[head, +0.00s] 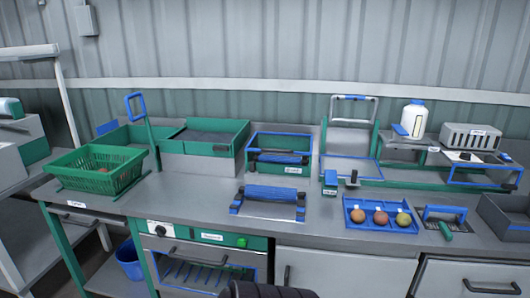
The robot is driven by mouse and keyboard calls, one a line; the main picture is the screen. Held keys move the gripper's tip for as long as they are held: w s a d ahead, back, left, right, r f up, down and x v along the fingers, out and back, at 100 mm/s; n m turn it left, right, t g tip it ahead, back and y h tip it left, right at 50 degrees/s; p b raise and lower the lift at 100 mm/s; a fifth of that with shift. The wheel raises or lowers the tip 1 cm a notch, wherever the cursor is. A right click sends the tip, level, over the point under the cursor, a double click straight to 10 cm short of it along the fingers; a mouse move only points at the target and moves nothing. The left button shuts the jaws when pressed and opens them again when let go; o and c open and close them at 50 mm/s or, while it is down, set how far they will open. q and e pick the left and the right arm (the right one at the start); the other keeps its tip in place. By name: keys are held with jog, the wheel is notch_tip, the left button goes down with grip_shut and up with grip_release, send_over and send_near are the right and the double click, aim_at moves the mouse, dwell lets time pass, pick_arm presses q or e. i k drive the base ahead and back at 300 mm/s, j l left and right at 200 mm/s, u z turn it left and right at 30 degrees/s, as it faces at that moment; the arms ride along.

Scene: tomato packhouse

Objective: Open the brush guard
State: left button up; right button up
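No label that I can read says which part is the brush guard. Below the bench front, a blue-edged slotted panel (200,272) with a dark bar handle (198,257) looks closed. On the bench, a low unit with a blue roller-like bar (272,194) stands near the front edge. Behind it, a green box with a blue rim (279,142) has a dark and blue bar across its front. Neither gripper can be made out. A dark ribbed shape at the bottom edge may be part of my arm.
A green crate (98,172) stands at the left. A blue tray (352,223) with three round fruits lies at the right front. A raised frame (352,98), a white bottle (414,118) and a grey slotted box (470,137) stand behind. A blue bucket (130,261) is under the bench.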

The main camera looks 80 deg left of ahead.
aim_at(247, 148)
jog(key=u, duration=2.65)
